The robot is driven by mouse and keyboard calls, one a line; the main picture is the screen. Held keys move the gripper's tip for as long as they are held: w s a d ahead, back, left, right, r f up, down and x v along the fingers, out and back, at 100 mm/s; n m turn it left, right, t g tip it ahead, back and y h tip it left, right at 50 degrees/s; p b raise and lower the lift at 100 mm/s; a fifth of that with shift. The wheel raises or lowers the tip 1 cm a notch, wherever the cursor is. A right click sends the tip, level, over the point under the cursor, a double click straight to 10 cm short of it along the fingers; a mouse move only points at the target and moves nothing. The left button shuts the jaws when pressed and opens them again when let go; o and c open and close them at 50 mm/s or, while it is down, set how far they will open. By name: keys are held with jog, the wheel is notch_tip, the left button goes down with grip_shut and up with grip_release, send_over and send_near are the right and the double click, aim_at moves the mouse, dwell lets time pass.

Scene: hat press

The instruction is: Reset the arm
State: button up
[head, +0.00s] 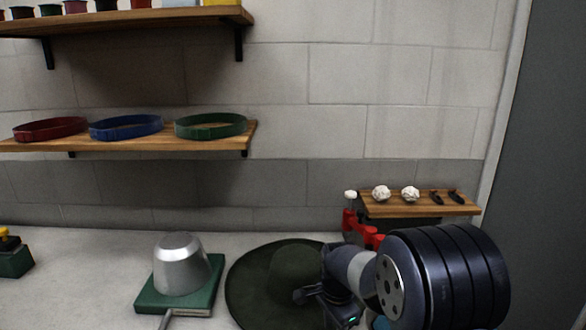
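My gripper (318,302) hangs at the lower middle of the head view, in front of a dark green wide-brimmed hat (250,277) on the counter. My arm comes in from the lower right and covers the right side of the hat. The fingers are small and dark, and whether they are open, shut or touching the hat cannot be made out.
A metal hat form on a green base (180,265) stands left of the hat, its handle toward me. A red device (360,231) is behind my arm. A small shelf (420,208) holds white balls and dark pieces. The wall shelf (130,143) holds three hat bands.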

jog(key=shift+f+b, duration=0.2)
jog(key=shift+b, duration=0.1)
notch_tip(320, 180, up, 10)
notch_tip(320, 180, down, 10)
jog(key=shift+f, duration=0.1)
notch_tip(320, 180, up, 15)
jog(key=p, duration=1.1)
jog(key=shift+f, duration=0.2)
